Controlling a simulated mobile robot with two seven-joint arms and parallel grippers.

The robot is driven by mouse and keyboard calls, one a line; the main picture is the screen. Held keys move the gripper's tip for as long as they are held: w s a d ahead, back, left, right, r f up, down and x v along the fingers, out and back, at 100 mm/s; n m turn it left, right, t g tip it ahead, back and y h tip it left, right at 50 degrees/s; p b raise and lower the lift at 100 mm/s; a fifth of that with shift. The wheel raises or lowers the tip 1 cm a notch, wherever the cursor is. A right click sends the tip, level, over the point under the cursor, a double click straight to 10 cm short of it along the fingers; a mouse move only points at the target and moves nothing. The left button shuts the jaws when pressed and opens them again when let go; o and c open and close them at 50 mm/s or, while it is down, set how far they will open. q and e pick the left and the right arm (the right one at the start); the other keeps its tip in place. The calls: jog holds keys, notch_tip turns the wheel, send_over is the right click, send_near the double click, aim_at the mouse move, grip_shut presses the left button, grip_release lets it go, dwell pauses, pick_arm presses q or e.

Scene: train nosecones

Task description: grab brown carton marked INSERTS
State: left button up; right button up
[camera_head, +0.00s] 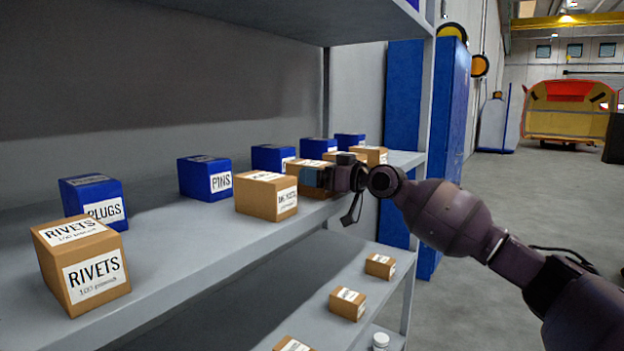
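Several brown cartons stand along the front of the grey shelf. One carton (267,197) at mid-shelf has a front label too small to read surely. Another brown carton (308,167) stands just behind it, partly hidden by my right gripper (322,178). Which of them is marked INSERTS I cannot tell. My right arm comes in from the right, and its gripper is at the front right of the partly hidden carton. Its fingers are too small and overlapped to show whether they are open or grip it. My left gripper is out of view.
A brown RIVETS carton (82,262) stands at near left. Behind the brown row are blue boxes, including PLUGS (93,200) and PINS (206,178). A shelf post (421,130) rises close to my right gripper. A lower shelf holds small cartons (347,304). Open floor lies right.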

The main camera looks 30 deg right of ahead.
jog(key=shift+w+a, duration=0.15)
jog(key=shift+w, duration=0.3)
jog(key=shift+c, duration=0.3)
